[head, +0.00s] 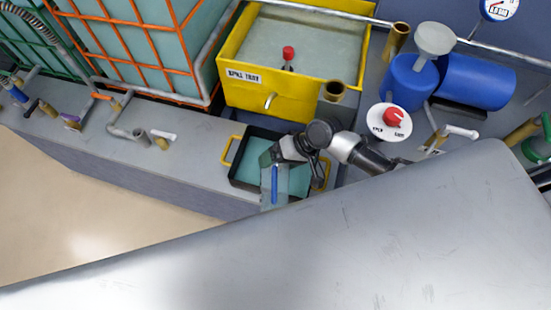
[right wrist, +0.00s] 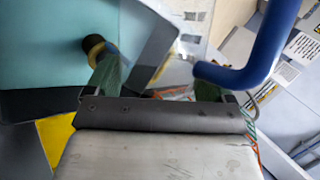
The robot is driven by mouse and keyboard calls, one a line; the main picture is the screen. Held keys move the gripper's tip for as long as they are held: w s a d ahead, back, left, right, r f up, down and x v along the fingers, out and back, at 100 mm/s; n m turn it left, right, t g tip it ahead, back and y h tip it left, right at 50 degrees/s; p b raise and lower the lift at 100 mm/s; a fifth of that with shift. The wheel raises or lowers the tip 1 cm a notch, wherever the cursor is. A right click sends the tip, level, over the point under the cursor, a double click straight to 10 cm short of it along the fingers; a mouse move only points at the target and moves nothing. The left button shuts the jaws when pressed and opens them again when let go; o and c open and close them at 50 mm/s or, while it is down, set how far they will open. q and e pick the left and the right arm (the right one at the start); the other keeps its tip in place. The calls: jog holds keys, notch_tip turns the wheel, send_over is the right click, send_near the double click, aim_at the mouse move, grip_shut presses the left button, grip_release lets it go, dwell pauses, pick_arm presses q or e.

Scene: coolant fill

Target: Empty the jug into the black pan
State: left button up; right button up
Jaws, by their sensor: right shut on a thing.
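The black pan (head: 240,183) sits on the grey bench in the head view, with yellow handles and teal liquid in it. The jug (head: 267,192) is a grey, see-through vessel with a blue handle (head: 275,184). It is over the front right part of the pan. My right gripper (head: 270,158) is shut on the jug above the pan. In the right wrist view the green fingertips of the right gripper (right wrist: 157,82) show, with the blue handle (right wrist: 262,60) to their right. The jug's tilt and contents are unclear. My left gripper is not in view.
A yellow spill tray (head: 240,88) stands behind the pan. A blue container (head: 410,82) with a grey funnel (head: 434,38) and a red knob (head: 393,116) on a white disc are to the right. Pipes and an orange-caged tank (head: 140,45) are at left. A large grey surface hides the front.

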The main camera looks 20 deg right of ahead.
jog(key=shift+w+f+g+b, duration=0.2)
jog(key=shift+g+b, duration=0.1)
jog(key=shift+b, duration=0.15)
